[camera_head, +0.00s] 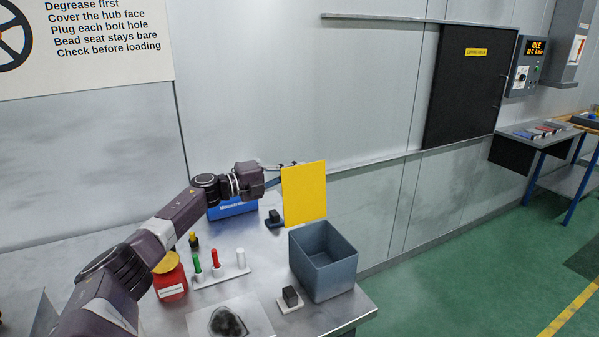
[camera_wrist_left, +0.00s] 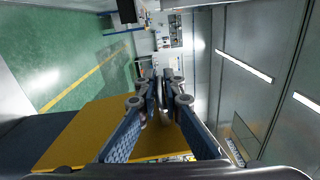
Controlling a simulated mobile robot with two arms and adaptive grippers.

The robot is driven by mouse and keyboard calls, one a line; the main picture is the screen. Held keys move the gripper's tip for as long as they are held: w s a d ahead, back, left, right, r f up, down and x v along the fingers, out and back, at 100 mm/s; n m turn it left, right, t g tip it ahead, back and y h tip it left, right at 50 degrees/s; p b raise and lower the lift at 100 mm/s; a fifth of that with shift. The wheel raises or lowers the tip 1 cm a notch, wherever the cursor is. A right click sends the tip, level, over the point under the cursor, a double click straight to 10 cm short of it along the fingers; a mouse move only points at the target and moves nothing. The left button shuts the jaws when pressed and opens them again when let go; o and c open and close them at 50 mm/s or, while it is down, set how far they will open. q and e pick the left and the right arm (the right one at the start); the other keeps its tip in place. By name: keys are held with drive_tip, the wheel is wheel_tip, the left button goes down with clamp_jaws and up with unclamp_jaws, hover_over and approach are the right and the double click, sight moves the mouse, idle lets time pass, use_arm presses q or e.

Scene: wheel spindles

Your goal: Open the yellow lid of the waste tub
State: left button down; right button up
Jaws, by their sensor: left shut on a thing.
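The waste tub (camera_head: 310,275) is a blue-grey open box near the right end of the metal bench, and I can see into it. Its yellow lid (camera_head: 305,195) stands roughly upright above the tub's far left rim. The lid also shows in the left wrist view (camera_wrist_left: 85,130), below the fingers. My left gripper (camera_head: 290,165) reaches the lid's upper left edge and is shut on it; the lid partly hides the fingers. The two fingers show close together in the wrist view (camera_wrist_left: 166,92). My right gripper is not in view.
A blue box (camera_head: 233,209) sits behind my left arm. A white rack (camera_head: 222,274) with green, red and white pegs and a red container (camera_head: 170,278) stand left of the tub. A small black block (camera_head: 290,296) lies close before it.

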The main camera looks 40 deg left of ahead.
use_arm(q)
drive_tip(key=shift+a, duration=0.1)
drive_tip(key=c, duration=2.1)
unclamp_jaws()
drive_tip(key=shift+f, duration=0.1)
drive_tip(key=shift+s, duration=0.1)
drive_tip(key=v, duration=1.1)
drive_tip(key=shift+s+a, duration=0.2)
drive_tip(key=shift+s, duration=0.1)
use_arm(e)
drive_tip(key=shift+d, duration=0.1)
use_arm(q)
drive_tip(key=shift+f, duration=0.1)
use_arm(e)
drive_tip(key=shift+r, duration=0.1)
